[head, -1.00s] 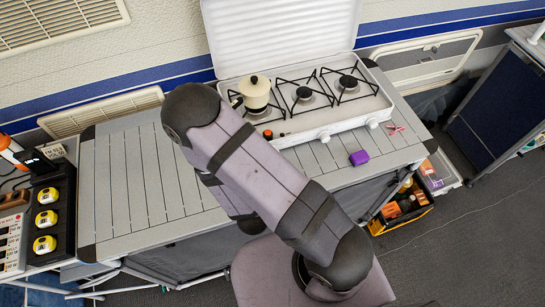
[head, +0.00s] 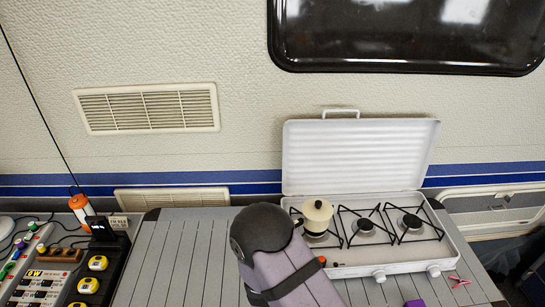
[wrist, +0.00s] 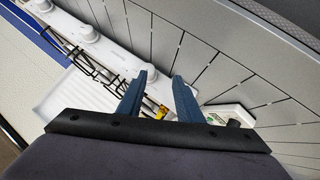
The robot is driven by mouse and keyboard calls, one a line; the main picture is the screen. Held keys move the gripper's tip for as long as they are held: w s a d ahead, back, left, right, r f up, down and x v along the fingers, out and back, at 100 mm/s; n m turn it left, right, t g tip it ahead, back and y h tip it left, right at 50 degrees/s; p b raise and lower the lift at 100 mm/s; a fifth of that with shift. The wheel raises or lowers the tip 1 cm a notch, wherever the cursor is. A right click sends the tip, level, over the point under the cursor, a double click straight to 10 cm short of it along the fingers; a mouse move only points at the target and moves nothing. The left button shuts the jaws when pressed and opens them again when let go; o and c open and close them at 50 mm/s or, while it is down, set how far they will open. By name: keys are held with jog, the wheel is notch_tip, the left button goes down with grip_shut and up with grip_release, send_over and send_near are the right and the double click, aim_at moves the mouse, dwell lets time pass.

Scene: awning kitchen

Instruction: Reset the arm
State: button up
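My gripper (wrist: 162,78) shows in the wrist view as two blue fingers. They stand apart with nothing held between them, so it is open. The white stove (wrist: 110,50) lies beyond and to the left of the fingers there, with slatted grey table top (wrist: 165,30) beside it. In the head view my arm rises from the bottom middle in front of the table, and its gripper end is hidden.
In the head view a cream pot (head: 317,217) stands on the left burner of the open stove (head: 400,262). A pink clip (head: 460,282) and purple block (head: 416,303) lie in front. Yellow round items (head: 97,263) sit in a dark tray at left. The left table top (head: 180,255) is clear.

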jog(key=a+g+y, duration=0.1)
jog(key=a+m+y, duration=0.1)
jog(key=a, duration=0.1)
jog(key=a+g+y, duration=0.1)
jog(key=shift+w+a+r+m+g, duration=0.15)
jog(key=shift+w+r+m+g, duration=0.15)
jog(key=shift+r+m, duration=0.1)
jog(key=s+d+r+g+y, duration=0.1)
jog(key=s+d+r+g, duration=0.2)
jog(key=s+r, duration=0.2)
jog(key=s+d+r+g, duration=0.3)
jog(key=s+r, duration=0.3)
jog(key=r, duration=0.3)
jog(key=shift+s+y, duration=0.15)
jog(key=shift+y, duration=0.25)
jog(key=shift+a, duration=0.1)
dwell(0.6)
